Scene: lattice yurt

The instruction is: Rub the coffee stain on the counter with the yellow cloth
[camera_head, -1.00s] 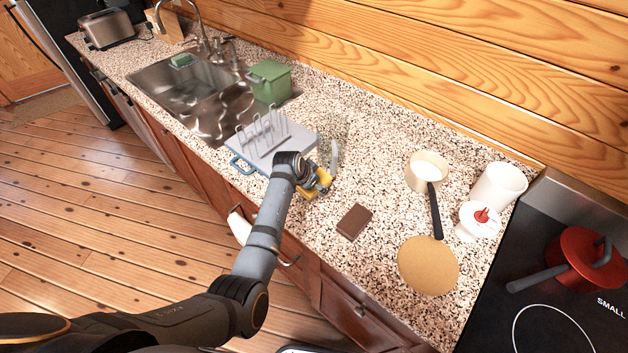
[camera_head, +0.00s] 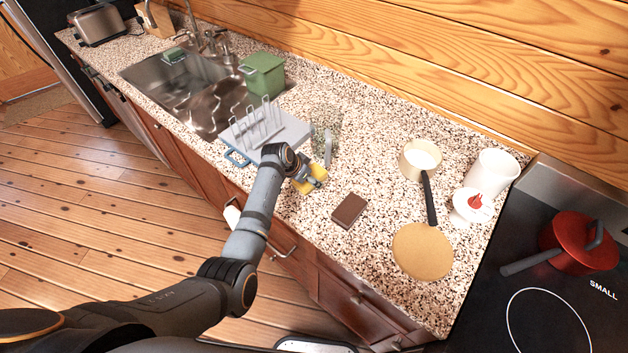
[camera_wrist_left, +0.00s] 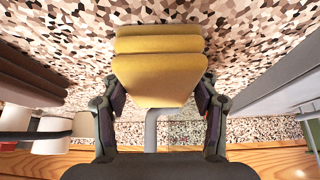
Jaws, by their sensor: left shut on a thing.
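The yellow cloth (camera_head: 311,184) is folded in layers and held low at the counter (camera_head: 375,130), between the dish rack and a dark brown block. My left gripper (camera_head: 308,176) is shut on it. In the left wrist view the cloth (camera_wrist_left: 158,72) sits between the two fingers of my left gripper (camera_wrist_left: 158,98), with the speckled counter close behind. I cannot tell if the cloth touches the counter. I cannot make out the coffee stain against the speckles; the arm and cloth hide some of the surface. My right gripper is not in view.
A grey dish rack (camera_head: 285,138) and a mottled, see-through shape with a grey handle (camera_head: 327,148) stand close by. The brown block (camera_head: 348,210), tan round board (camera_head: 422,251), saucepan (camera_head: 420,158) and white canister (camera_head: 495,175) lie rightward. A red pot (camera_head: 578,243) is on the stove.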

